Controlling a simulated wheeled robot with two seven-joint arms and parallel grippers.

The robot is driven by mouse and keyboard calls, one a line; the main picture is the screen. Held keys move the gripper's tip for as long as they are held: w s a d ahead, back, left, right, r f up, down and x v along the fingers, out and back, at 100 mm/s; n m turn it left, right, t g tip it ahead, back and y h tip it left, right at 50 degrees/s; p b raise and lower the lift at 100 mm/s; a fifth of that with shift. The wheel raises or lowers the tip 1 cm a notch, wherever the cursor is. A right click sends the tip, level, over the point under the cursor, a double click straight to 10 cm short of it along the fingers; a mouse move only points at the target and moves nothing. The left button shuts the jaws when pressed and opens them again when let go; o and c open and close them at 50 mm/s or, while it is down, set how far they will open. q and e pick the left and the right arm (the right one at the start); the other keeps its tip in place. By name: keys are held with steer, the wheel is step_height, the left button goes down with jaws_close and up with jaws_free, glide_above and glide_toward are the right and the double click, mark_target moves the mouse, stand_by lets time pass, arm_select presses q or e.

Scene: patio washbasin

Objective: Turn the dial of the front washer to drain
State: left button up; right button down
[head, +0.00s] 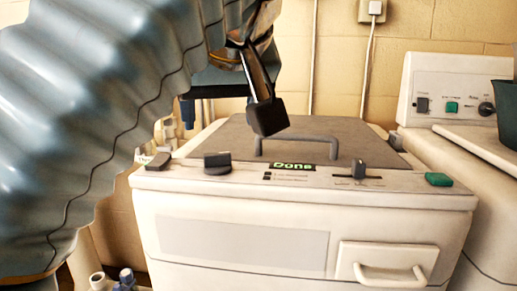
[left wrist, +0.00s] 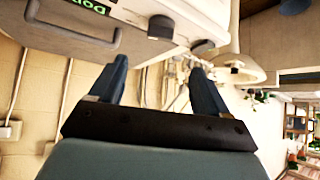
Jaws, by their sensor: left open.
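The front washer (head: 235,250) is a white box with a grey lid and a display (head: 293,166) reading "Done". On its top panel, left of the display, stands a black dial (head: 217,163); it also shows at the top of the left wrist view (left wrist: 161,27). A second black knob (head: 158,160) sits at the panel's left corner. A slider (head: 359,170) and a green button (head: 438,179) are at the right. My left gripper (left wrist: 158,75) is open and empty, above the washer's back left, apart from the dial. My right gripper is not in view.
A handle (head: 298,142) rises from the lid. A drawer (head: 388,265) is on the washer's front. Another white machine (head: 435,90) with its own controls stands at the right, a dark container (head: 505,110) on it. A tiled wall with pipes closes the back.

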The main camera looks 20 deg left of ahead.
mark_target(217, 154)
arm_select(q)
steer(key=x, duration=1.2)
steer(key=shift+w+f, duration=0.1)
steer(key=shift+w, duration=0.05)
steer(key=shift+c, duration=0.4)
